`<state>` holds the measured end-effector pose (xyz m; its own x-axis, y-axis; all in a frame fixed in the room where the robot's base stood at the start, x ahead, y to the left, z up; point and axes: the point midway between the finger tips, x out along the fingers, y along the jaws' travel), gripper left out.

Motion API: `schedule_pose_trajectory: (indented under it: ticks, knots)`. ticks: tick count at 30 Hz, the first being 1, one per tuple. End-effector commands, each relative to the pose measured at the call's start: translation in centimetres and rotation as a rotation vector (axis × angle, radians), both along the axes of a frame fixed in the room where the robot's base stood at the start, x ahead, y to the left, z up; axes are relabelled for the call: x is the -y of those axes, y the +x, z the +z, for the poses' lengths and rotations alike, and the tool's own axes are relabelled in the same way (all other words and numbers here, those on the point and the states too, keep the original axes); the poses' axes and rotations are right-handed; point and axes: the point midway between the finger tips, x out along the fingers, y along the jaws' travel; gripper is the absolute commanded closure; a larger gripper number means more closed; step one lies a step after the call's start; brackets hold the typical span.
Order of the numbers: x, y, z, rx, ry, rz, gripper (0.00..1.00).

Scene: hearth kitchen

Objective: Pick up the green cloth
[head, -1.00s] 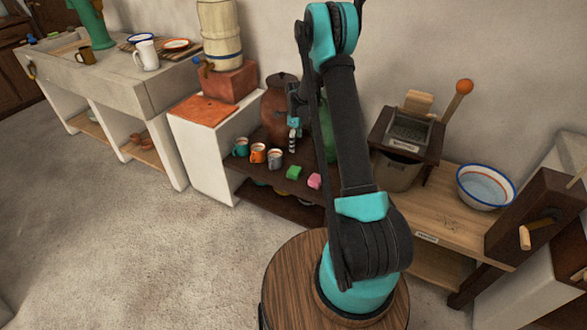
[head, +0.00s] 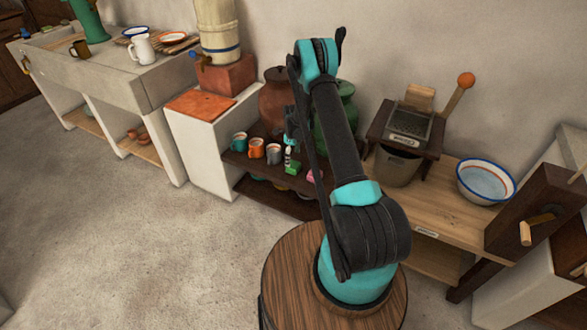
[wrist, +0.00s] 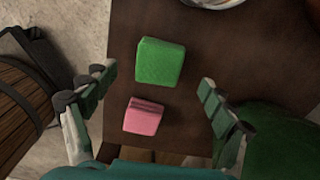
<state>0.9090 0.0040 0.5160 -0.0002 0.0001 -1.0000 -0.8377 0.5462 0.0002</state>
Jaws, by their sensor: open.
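The green cloth (wrist: 160,62) is a small folded block lying on the dark brown shelf (wrist: 205,42) in the wrist view. In the head view the green cloth (head: 292,168) shows just below my gripper (head: 290,152). In the wrist view my gripper (wrist: 158,92) is open, with one finger left and one right of the green cloth and a pink cloth. Neither finger visibly touches the green cloth. The gripper is empty.
The pink cloth (wrist: 144,116) lies close beside the green one. Several mugs (head: 256,148) stand to the left on the shelf. A brown jar (head: 275,103) and a green jar (head: 346,98) stand behind.

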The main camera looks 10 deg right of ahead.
Motion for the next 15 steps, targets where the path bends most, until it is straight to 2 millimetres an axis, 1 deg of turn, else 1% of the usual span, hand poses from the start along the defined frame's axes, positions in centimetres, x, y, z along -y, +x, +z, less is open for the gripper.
schedule_pose_trajectory:
  ticks: [5,12,15]
  knots:
    - [0.1,0.0,-1.0,0.000,0.000,0.000,0.16]
    - [0.4,-0.1,-4.3,0.000,0.000,0.000,0.16]
    - [0.4,-0.1,-5.2,0.000,0.000,0.000,0.16]
